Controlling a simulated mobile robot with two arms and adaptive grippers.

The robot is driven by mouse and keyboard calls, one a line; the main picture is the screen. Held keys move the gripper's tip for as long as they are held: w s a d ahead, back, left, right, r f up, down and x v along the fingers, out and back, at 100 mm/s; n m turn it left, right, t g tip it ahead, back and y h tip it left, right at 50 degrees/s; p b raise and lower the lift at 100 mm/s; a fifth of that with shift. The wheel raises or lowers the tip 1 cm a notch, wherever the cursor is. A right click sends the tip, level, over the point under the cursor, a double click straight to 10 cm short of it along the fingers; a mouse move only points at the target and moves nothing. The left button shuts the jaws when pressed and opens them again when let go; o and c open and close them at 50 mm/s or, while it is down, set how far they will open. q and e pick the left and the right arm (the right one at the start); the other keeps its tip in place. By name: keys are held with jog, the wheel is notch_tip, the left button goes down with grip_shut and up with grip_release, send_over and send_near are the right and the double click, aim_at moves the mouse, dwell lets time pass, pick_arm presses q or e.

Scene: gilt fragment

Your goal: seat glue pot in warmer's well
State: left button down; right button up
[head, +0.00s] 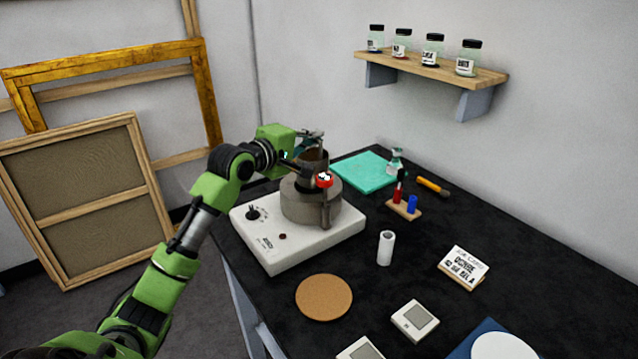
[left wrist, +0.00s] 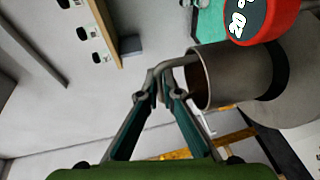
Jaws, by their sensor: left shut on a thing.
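The glue pot (head: 314,162) is a grey-brown metal cylinder with a brown inside, standing over the round well of the warmer (head: 343,238), a white box with a grey metal collar. My left gripper (head: 309,143) is shut on the pot's bent handle at its rim. In the left wrist view the fingertips (left wrist: 155,92) close on this handle beside the mouth of the pot (left wrist: 225,76). The pot's lower end meets the collar's opening; how deep it sits I cannot tell. A red-rimmed dial (head: 324,180) on the collar's near side partly covers that spot. My right gripper is not in view.
A cork disc (head: 324,297), a white roll (head: 386,248) and a sign card (head: 463,268) lie in front and to the right. A green mat (head: 365,171) and a marker stand (head: 404,209) are behind. A wall shelf (head: 430,70) holds several jars.

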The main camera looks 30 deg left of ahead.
aim_at(310, 152)
pick_arm(q)
jog(key=f, duration=0.2)
jog(key=shift+s+a+f, duration=0.2)
jog(key=shift+s+f, duration=0.1)
jog(key=shift+f, duration=0.45)
notch_tip(310, 152, down, 3)
jog(key=shift+w+d+f, duration=0.1)
jog(key=shift+f, duration=0.3)
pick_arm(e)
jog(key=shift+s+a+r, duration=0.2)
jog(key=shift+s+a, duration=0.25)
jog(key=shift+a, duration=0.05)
pick_arm(q)
jog(key=shift+f, duration=0.1)
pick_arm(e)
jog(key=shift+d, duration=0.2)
pick_arm(q)
jog(key=c, duration=2.3)
grip_release()
jog(key=shift+f, duration=0.1)
jog(key=shift+o, duration=0.3)
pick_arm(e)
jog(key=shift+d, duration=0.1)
